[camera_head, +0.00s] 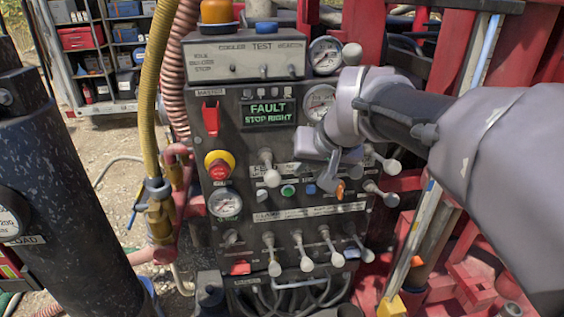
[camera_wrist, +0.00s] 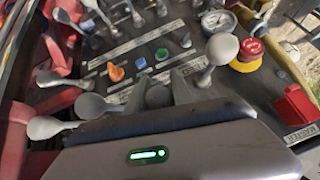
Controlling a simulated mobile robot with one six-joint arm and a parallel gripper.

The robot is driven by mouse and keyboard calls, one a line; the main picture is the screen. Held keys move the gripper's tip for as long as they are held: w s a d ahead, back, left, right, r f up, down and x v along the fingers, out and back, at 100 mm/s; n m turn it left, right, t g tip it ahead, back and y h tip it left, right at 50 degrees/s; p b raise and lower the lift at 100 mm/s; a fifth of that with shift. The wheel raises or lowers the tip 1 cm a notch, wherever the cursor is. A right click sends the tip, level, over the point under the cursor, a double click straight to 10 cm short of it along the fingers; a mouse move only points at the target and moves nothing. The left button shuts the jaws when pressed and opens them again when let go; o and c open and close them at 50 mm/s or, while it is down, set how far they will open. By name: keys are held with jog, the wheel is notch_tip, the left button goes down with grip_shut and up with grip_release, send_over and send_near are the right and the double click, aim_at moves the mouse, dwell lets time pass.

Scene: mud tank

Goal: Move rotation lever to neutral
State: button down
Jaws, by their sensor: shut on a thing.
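The control panel (camera_head: 290,220) faces me with several white-knobbed levers. My gripper (camera_head: 328,178) is at the panel's upper lever row, below the right gauge, pointing down and left. Its fingers also show in the wrist view (camera_wrist: 158,94), close together on what seems to be a lever, mostly hidden by the fingers and palm. I cannot read which lever is the rotation lever. One lever (camera_head: 271,176) stands free to the left of my gripper; its knob shows in the wrist view (camera_wrist: 222,48). Other levers (camera_head: 390,165) stick out to its right.
A display (camera_head: 266,113) reads "FAULT STOP RIGHT". A red emergency stop (camera_head: 218,168) and red switch cover (camera_head: 211,118) are at the left. An orange switch (camera_head: 340,190) sits just below my gripper. More levers (camera_head: 305,262) line the bottom. Hoses (camera_head: 152,95) hang left.

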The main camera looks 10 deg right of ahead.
jog(key=f+t+b, duration=0.1)
jog(key=b, duration=0.2)
jog(key=f+t+b, duration=0.1)
jog(key=b, duration=0.3)
jog(key=shift+s+f, duration=0.2)
jog(key=shift+f, duration=0.05)
jog(key=shift+r, duration=0.25)
jog(key=c, duration=1.1)
grip_release()
